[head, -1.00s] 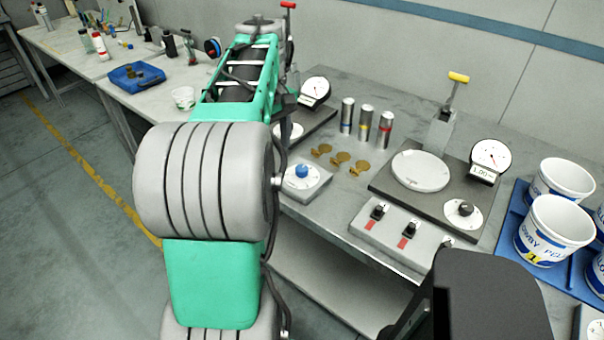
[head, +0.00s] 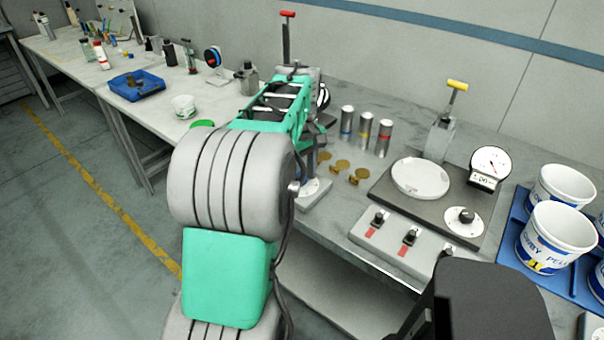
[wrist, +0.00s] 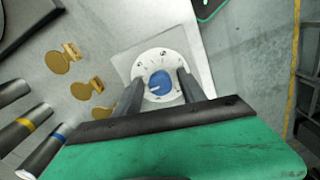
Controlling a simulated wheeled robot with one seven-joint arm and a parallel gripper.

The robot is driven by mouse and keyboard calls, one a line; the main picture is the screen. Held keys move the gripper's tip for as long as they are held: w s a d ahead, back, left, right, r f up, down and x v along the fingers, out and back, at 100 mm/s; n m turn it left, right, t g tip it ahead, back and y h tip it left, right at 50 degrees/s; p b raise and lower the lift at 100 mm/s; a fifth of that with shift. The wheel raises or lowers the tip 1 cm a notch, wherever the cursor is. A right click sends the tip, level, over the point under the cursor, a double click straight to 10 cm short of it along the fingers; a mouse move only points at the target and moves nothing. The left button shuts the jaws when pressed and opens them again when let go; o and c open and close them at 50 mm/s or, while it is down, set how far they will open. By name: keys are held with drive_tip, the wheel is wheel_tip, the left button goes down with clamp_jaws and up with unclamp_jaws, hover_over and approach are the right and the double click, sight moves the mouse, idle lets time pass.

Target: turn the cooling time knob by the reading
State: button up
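A blue knob (wrist: 160,84) with a white pointer mark sits at the centre of a round white dial (wrist: 147,68) with markings in the wrist view. The dial is on a pale grey box (wrist: 123,63); in the head view my arm hides the knob, and only part of the box (head: 314,194) shows. My gripper (wrist: 160,77) is open, with one finger on each side of the knob. I cannot tell whether the fingers touch it. A round gauge (head: 491,162) with a red needle stands at the right; its small display is too blurred to read surely.
Brass pieces (head: 342,165) and metal cylinders (head: 365,130) stand close to the dial box. A switch box (head: 385,238) and a dark base with a round white plate (head: 420,179) are to the right. White buckets (head: 556,235) stand on a blue tray at far right.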

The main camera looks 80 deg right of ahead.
clamp_jaws()
drive_tip(key=shift+r+m, duration=0.1)
drive_tip(key=shift+m, duration=0.2)
idle(0.4)
drive_tip(key=shift+m+p, duration=0.65)
drive_tip(key=shift+m, duration=0.35)
drive_tip(key=m+p, duration=0.1)
drive_tip(key=m, duration=0.2)
drive_tip(key=shift+m, duration=0.3)
drive_tip(key=m+p, duration=0.1)
drive_tip(key=m, duration=0.4)
drive_tip(key=shift+w, duration=0.1)
drive_tip(key=shift+m+p, duration=0.3)
drive_tip(key=shift+m, duration=0.1)
drive_tip(key=shift+o, duration=0.6)
unclamp_jaws()
